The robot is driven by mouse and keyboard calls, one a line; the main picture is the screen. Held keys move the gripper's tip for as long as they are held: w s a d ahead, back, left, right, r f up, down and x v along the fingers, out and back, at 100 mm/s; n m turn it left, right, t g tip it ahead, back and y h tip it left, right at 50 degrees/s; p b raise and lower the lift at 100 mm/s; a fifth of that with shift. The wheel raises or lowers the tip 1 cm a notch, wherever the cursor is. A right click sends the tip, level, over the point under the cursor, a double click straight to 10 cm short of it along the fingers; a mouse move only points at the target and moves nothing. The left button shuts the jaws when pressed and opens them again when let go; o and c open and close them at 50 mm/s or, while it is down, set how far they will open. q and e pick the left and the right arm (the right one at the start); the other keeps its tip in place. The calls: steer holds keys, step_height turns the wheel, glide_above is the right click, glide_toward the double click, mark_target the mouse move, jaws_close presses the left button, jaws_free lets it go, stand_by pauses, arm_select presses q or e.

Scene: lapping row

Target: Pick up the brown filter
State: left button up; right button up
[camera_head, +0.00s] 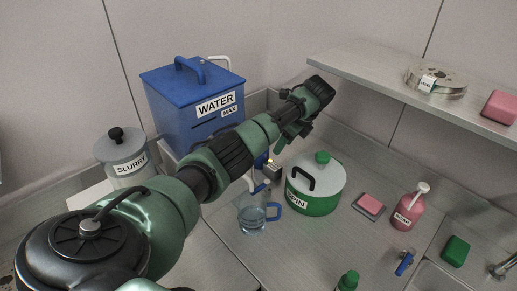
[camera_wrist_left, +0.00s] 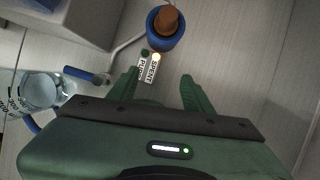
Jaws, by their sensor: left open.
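The brown filter (camera_wrist_left: 165,20) shows at the top of the left wrist view, standing in a round blue holder (camera_wrist_left: 163,40). In the head view I cannot make out the filter; my left arm covers much of that area. My left gripper (camera_wrist_left: 160,92) is open and empty. In the left wrist view its two green fingers point toward the holder, apart from it, with a small labelled panel (camera_wrist_left: 148,66) seen between them. In the head view the left gripper (camera_head: 282,143) is above the bench behind the green pot. My right gripper is not in view.
A jug (camera_head: 252,217) with a blue handle and a green SPIN pot (camera_head: 312,203) stand near the gripper. A blue WATER tank (camera_head: 175,105) and a SLURRY canister (camera_head: 122,160) stand at left. A shelf (camera_head: 375,75) overhangs the right side.

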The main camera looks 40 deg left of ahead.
arm_select(q)
steer(key=a, duration=0.2)
steer(key=a+p, duration=0.1)
steer(key=a, duration=0.4)
steer(key=shift+s+a+r, duration=0.2)
steer(key=shift+s+a, duration=0.15)
steer(key=shift+a+p+x, duration=0.25)
steer(key=shift+p+x, duration=0.2)
steer(key=shift+x, duration=0.75)
steer(key=shift+a+f, duration=0.2)
steer(key=shift+f, duration=0.25)
jaws_close()
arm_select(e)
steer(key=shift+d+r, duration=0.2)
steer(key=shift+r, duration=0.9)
